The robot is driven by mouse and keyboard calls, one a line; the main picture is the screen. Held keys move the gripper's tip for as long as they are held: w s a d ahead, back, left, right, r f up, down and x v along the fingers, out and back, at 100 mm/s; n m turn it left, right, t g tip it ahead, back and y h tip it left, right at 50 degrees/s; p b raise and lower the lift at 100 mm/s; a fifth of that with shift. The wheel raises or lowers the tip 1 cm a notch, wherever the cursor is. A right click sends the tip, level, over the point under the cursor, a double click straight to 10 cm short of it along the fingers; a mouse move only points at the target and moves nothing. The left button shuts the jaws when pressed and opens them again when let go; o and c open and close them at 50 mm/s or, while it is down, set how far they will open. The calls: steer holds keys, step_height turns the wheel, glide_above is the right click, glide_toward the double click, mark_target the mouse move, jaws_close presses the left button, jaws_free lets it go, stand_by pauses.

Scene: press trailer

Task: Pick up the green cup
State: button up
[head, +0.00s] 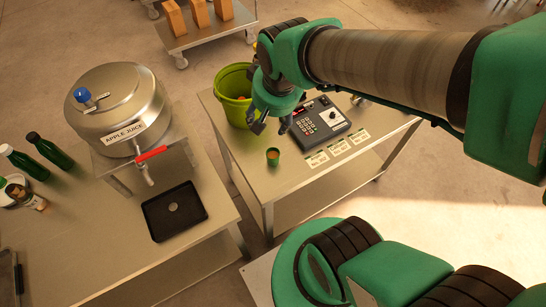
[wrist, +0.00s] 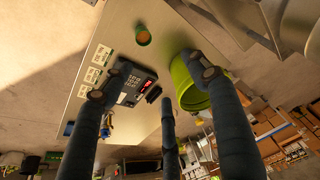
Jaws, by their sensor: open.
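The small green cup (head: 273,158) stands upright on the right metal table (head: 244,165), near its front edge. Its inside looks orange-brown. In the wrist view the cup (wrist: 142,38) is at the top, beyond my fingertips and apart from them. My gripper (head: 271,126) hangs over the table behind the cup, between the green bucket and the keypad device. In the wrist view its fingers (wrist: 155,80) are spread wide and nothing is between them.
A green bucket (head: 228,84) stands close left of my gripper. A keypad device (head: 325,126) and paper labels (head: 339,147) are to the right. An apple juice dispenser (head: 112,105), black tray (head: 174,211) and dark green bottles (head: 48,150) are on the left table.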

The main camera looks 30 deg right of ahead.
steer(key=w+d+f+m+g, duration=0.1)
steer(key=f, duration=0.6)
steer(key=w+d+f+m+g+p, duration=0.1)
steer(key=d+f, duration=0.1)
steer(key=f, duration=0.6)
steer(key=shift+w+d, duration=0.25)
steer(key=shift+w, duration=0.15)
steer(key=shift+f, duration=0.15)
steer(key=b, duration=0.1)
glide_toward(273, 155)
steer(key=shift+s+a+f, duration=0.15)
steer(key=shift+s+f, duration=0.1)
steer(key=shift+f, duration=0.2)
steer(key=shift+s+a+f, duration=0.15)
steer(key=shift+s+f, duration=0.05)
steer(key=shift+f, duration=0.3)
steer(key=shift+w+f+b, duration=0.2)
steer(key=shift+f+b, duration=0.2)
steer(key=shift+f, duration=0.9)
steer(key=shift+w+f+b, duration=0.2)
steer(key=shift+f+b, duration=0.15)
steer(key=shift+f, duration=0.95)
steer(key=shift+c, duration=0.6)
steer(key=c, duration=1.2)
